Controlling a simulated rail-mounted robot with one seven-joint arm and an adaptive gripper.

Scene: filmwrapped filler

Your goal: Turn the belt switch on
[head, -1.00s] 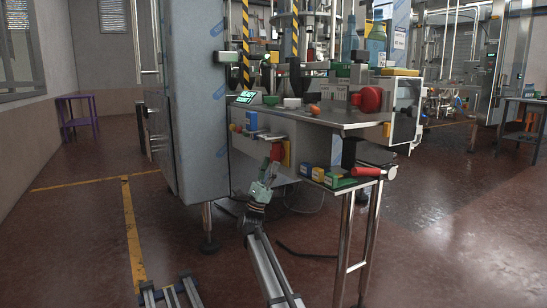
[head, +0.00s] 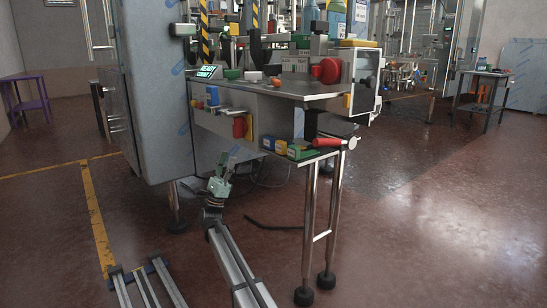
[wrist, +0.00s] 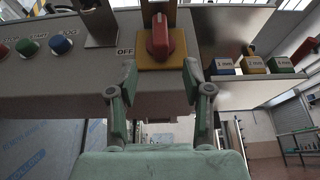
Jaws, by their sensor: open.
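The belt switch is a red rotary knob (head: 239,127) on a yellow plate (head: 249,124), on the front panel of the machine. In the wrist view the red knob (wrist: 160,36) is just beyond my fingertips, with its grip standing roughly upright. The word OFF shows at the left of the yellow plate (wrist: 176,61); no ON label is readable. My gripper (head: 226,164) is below and in front of the knob, apart from it. Its fingers, also seen in the wrist view (wrist: 159,78), are spread and empty.
Push buttons (wrist: 61,44) sit on the panel left of the switch. Blue, yellow and green labelled blocks (head: 281,146) and a red-handled tool (head: 328,142) lie on a shelf to the right. A metal table leg (head: 309,220) stands right of my arm. A tall grey cabinet (head: 150,90) is at left.

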